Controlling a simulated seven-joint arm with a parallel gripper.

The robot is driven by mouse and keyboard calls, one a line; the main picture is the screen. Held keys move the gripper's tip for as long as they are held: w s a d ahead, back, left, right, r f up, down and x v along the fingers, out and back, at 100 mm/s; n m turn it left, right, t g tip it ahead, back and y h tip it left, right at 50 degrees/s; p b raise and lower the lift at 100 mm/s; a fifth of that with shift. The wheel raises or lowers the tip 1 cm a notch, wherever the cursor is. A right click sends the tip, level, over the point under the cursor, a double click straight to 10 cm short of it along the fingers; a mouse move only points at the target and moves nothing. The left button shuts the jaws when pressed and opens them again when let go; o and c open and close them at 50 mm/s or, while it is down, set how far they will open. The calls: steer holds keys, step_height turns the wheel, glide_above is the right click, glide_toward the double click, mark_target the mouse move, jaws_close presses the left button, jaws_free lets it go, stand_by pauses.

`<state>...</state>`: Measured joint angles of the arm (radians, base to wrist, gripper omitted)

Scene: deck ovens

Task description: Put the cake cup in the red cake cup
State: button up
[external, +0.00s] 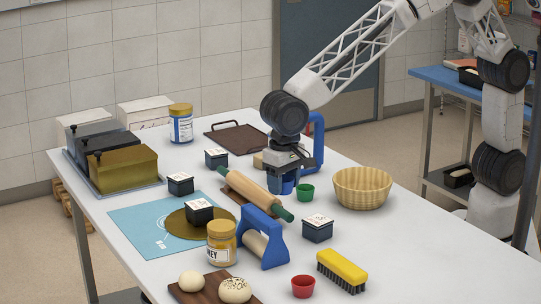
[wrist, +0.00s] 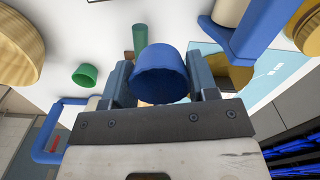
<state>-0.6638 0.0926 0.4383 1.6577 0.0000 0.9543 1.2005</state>
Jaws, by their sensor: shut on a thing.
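My gripper (wrist: 160,85) is shut on a blue cake cup (wrist: 160,72), which sits between its two fingers in the wrist view. In the external view my gripper (external: 284,182) is over the table behind the rolling pin, with the blue cup partly hidden by it. The red cake cup (external: 303,287) stands at the table's front, apart from my gripper, and its open top faces up. A green cake cup (external: 305,192) stands just right of my gripper and also shows in the wrist view (wrist: 85,75).
A wicker basket (external: 362,188), a dark box (external: 317,229), a blue-handled tool (external: 264,238) and a yellow brush (external: 342,271) surround the way to the red cup. A rolling pin (external: 253,191) lies near my gripper. A bread board (external: 214,287) is left of the red cup.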

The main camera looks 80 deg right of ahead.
steer(key=s+a+f+m, duration=0.1)
steer(key=s+a, duration=0.5)
steer(key=s, duration=0.3)
steer(key=s+a+f+m, duration=0.1)
steer(key=s+a, duration=0.6)
steer(key=s, duration=0.3)
steer(key=shift+s+a+f+m, duration=0.25)
steer(key=shift+f+m, duration=0.05)
steer(key=shift+m, duration=0.1)
steer(key=shift+w, duration=0.1)
glide_above(303, 288)
steer(key=d, duration=0.3)
steer(key=shift+w+a+f, duration=0.2)
steer(key=shift+f, duration=0.5)
steer(key=shift+f, duration=1.8)
steer(key=shift+f, duration=0.6)
steer(key=o, duration=0.9)
steer(key=shift+r, duration=0.1)
